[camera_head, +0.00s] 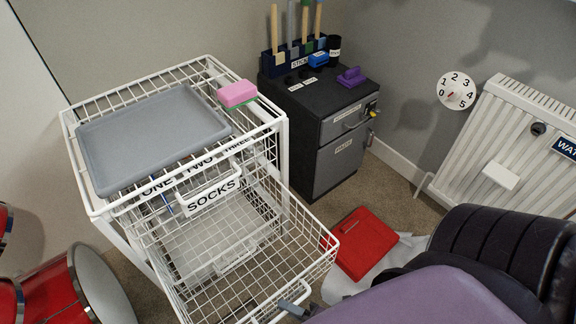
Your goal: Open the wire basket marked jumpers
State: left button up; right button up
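A white wire rack (95,205) holds wire baskets at the left centre. The upper basket's plate reads SOCKS (212,196), and that basket is in the rack. Below it, a wire basket (325,262) is drawn far out towards me and looks empty. No jumpers label is readable; the drawn-out basket's front face is turned away and mostly hidden. My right gripper (294,301) shows as grey fingers at this basket's front edge, at the bottom of the picture. I cannot tell whether it touches or grips the edge. My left gripper is not in view.
A grey tray (150,135) and pink block (237,93) lie on the rack. A dark cabinet (335,160) stands behind, with a white radiator (500,130) at right. A red flat case (360,245) lies on the floor. Red drum-like things (75,290) stand at lower left.

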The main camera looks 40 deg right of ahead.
jog(key=o, duration=0.4)
jog(key=p+v, duration=0.1)
jog(key=v, duration=0.6)
jog(key=shift+s+d, duration=0.2)
jog(key=shift+s, duration=0.15)
dwell(0.3)
